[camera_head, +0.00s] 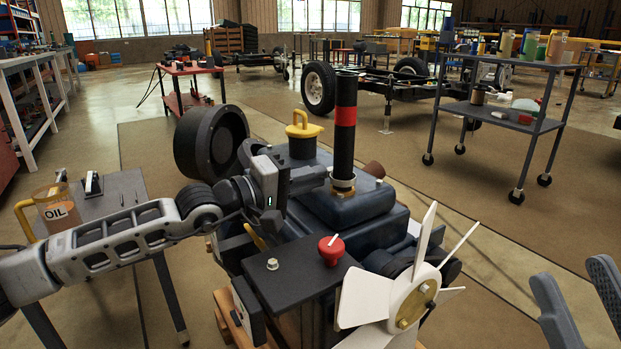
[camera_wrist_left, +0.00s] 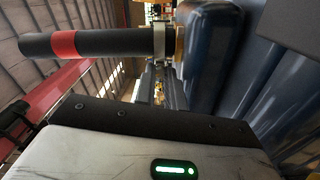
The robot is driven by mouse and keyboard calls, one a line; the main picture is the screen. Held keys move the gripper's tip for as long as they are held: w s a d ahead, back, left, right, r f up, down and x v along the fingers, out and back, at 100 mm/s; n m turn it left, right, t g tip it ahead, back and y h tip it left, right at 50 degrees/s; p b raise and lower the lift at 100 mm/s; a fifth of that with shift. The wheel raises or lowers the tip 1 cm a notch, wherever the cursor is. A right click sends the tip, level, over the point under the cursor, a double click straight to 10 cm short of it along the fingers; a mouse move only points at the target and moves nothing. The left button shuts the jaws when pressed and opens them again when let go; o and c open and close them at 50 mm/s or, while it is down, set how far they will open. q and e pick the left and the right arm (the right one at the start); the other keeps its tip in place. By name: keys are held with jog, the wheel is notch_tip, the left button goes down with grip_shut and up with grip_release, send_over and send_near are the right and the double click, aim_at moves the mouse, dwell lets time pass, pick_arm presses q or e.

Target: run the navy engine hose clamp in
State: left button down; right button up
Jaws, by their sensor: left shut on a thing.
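The navy engine (camera_head: 345,208) stands in the middle of the head view. A black hose (camera_head: 346,95) with a red band rises upright from it; it also shows in the left wrist view (camera_wrist_left: 100,42). The hose clamp (camera_head: 343,185) circles the hose's foot, a silver band beside brass in the left wrist view (camera_wrist_left: 159,42). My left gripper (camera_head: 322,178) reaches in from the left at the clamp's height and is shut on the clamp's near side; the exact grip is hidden. My right gripper (camera_head: 582,295) shows at the right edge, fingers apart and empty.
A white fan (camera_head: 408,303), a red knob (camera_head: 331,249) and a yellow-handled cap (camera_head: 303,130) are on the engine. An oil jug (camera_head: 57,207) stands on a side table at left. A grey cart (camera_head: 500,117) stands behind right; floor between is clear.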

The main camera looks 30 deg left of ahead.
pick_arm(q)
jog(key=shift+f, duration=0.15)
jog(key=c, duration=1.8)
grip_release()
jog(key=shift+o, duration=0.3)
jog(key=shift+s, duration=0.1)
jog(key=shift+a, duration=0.1)
